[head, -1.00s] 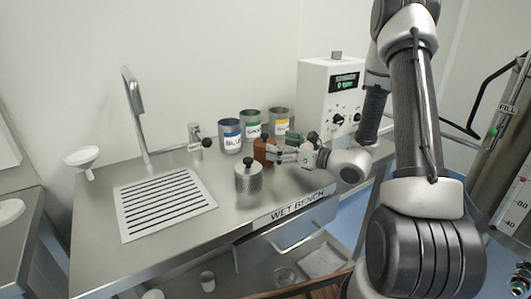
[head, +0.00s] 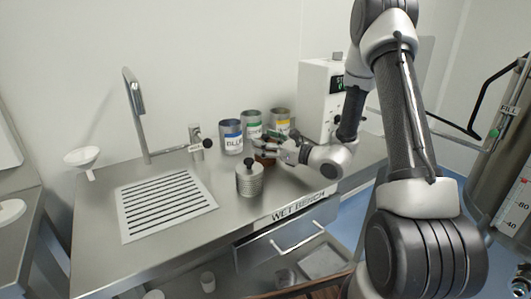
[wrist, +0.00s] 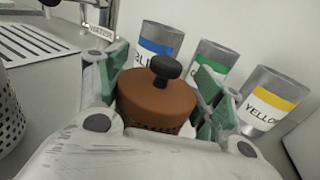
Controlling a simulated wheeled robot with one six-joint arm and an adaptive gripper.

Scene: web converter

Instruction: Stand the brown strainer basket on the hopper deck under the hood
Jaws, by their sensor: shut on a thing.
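The brown strainer basket (wrist: 157,98) has a black knob on its brown top and sits between the green finger pads in the wrist view. My gripper (wrist: 158,90) is shut on it. In the head view, my gripper (head: 272,152) is over the wet bench, in front of the cans, and hides most of the brown basket (head: 265,161). I cannot tell whether the basket touches the bench. I cannot make out the hopper deck or the hood in either view.
Blue (head: 231,137), green (head: 251,124) and yellow (head: 280,121) labelled cans stand close behind my gripper. A grey perforated basket (head: 249,181) stands just in front. A white instrument box (head: 314,95) is to the right. The slotted drain plate (head: 165,204) and taps are left.

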